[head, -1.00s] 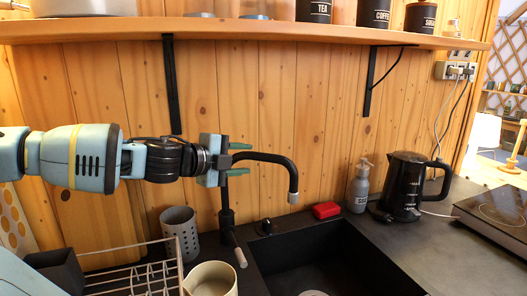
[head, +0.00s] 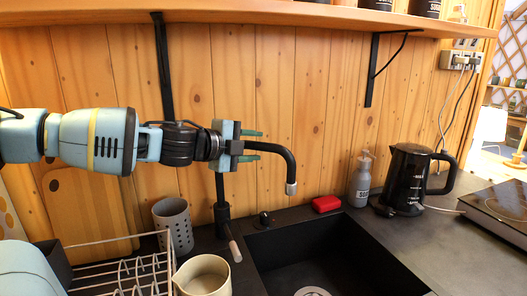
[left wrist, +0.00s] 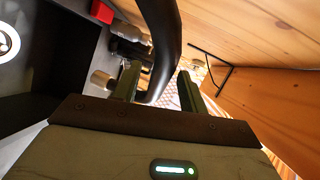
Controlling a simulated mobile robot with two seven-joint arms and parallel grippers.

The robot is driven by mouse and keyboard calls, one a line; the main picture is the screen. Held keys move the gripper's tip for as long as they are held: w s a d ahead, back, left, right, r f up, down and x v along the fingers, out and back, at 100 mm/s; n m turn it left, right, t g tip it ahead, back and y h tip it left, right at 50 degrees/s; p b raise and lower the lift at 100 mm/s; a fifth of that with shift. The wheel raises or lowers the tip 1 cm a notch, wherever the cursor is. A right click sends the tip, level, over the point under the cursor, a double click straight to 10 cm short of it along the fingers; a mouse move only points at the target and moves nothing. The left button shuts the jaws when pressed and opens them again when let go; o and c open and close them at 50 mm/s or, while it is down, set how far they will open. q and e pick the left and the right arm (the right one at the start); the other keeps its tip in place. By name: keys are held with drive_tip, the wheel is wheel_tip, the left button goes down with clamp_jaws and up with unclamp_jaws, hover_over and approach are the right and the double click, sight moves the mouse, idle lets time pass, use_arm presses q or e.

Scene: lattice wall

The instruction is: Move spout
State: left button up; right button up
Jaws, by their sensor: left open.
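The black faucet spout (head: 283,158) curves out over the near left part of the sink and ends in a pale tip. My left gripper (head: 252,146) is beside the spout's upper pipe, near where it leaves the upright post. Its fingers are apart. In the left wrist view the spout (left wrist: 163,40) passes between the open fingers of the left gripper (left wrist: 158,82); I cannot tell whether either finger touches it. The faucet's lower lever (head: 233,248) points toward the front. My right gripper is not in view.
The black sink (head: 330,260) lies below the spout. A dish rack (head: 120,275), a cream pot (head: 205,275) and a grey perforated cup (head: 173,222) stand left of it. A red sponge (head: 326,204), soap bottle (head: 361,182) and black kettle (head: 408,180) stand behind and right. A shelf (head: 330,15) hangs above.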

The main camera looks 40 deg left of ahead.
use_arm(q)
drive_tip(key=shift+w+f+b, duration=0.3)
drive_tip(key=shift+w+f, duration=0.15)
drive_tip(key=shift+w, duration=0.4)
drive_tip(key=shift+w+d, duration=0.15)
drive_tip(key=shift+w, duration=0.4)
drive_tip(key=shift+r, duration=0.1)
clamp_jaws()
